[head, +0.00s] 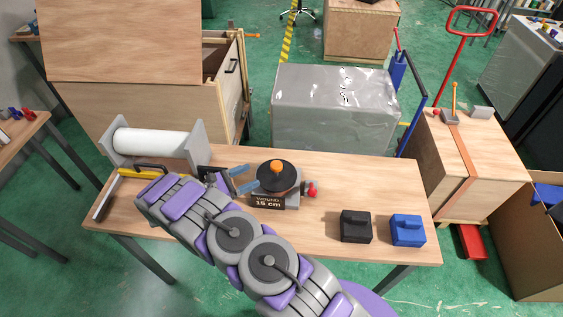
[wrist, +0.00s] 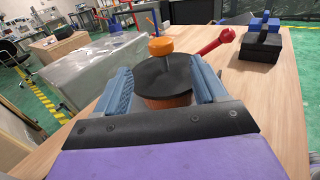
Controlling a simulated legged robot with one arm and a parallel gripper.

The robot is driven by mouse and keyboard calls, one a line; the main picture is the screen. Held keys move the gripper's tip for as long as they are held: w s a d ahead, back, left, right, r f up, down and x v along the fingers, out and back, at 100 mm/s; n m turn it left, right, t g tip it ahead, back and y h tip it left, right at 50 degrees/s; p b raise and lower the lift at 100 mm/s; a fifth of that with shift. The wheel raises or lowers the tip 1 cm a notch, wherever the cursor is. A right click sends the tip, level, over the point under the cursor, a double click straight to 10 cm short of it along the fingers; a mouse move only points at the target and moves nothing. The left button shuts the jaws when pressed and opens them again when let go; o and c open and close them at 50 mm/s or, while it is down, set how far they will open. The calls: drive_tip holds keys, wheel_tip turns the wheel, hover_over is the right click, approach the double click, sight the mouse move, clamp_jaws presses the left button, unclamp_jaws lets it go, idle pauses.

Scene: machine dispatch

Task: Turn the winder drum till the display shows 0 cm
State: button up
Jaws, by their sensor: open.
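The winder drum (head: 279,178) has a black round top with an orange knob (head: 276,166) and stands on a grey base on the wooden table. Its display (head: 268,202) reads "WOUND 15 cm". A red-knobbed lever (head: 311,188) sticks out at its right. My gripper (head: 242,179) is open at the drum's left, its blue fingers pointing at it. In the wrist view the drum's black top (wrist: 163,77) lies between the two fingers, with the orange knob (wrist: 160,46) above it. I cannot tell whether the fingers touch the drum.
A white roll (head: 152,142) in a grey holder stands at the table's left, with a yellow-handled tool (head: 140,173) before it. A black block (head: 356,226) and a blue block (head: 407,230) sit at the right. A grey wrapped box (head: 335,108) stands behind the table.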

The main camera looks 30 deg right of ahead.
sight(279, 163)
drive_tip(key=d, duration=1.4)
drive_tip(key=shift+f, duration=0.1)
drive_tip(key=shift+w+a, duration=0.1)
drive_tip(key=shift+a, duration=0.75)
drive_tip(key=shift+c, duration=1.4)
drive_tip(key=shift+d, duration=0.45)
drive_tip(key=c, duration=0.5)
clamp_jaws()
